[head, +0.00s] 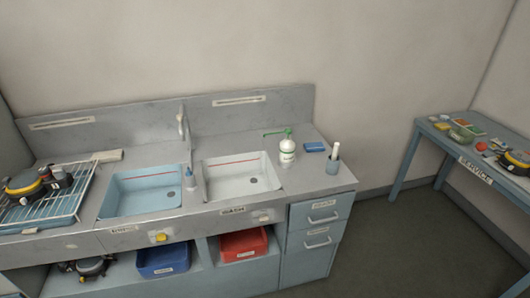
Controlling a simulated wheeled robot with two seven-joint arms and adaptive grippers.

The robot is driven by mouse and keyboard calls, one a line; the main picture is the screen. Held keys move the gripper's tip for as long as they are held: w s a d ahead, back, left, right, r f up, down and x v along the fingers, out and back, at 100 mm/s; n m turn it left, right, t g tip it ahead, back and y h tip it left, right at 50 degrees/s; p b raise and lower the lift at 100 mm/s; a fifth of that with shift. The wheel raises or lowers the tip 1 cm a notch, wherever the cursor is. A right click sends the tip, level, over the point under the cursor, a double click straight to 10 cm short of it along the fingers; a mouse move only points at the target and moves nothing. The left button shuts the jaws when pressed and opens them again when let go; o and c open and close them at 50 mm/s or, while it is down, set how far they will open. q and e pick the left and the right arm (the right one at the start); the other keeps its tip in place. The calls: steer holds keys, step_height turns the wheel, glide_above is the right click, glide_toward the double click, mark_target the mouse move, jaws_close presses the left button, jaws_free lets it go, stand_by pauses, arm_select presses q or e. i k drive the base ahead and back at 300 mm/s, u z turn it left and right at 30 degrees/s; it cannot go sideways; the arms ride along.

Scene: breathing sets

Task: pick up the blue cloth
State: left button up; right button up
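A small flat blue item (314,147), which looks like a folded blue cloth, lies on the grey counter to the right of the white sink basin. Neither of my grippers shows in the head view.
A rack (45,197) with a yellow-black device stands left. Blue and red bins sit below. A service table (440,135) stands right; floor between is clear.

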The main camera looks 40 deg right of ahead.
mark_target(315, 147)
steer(key=z, duration=2.75)
steer(key=i, duration=3.35)
steer(key=u, duration=3.55)
steer(key=i, duration=0.5)
steer(key=u, duration=0.1)
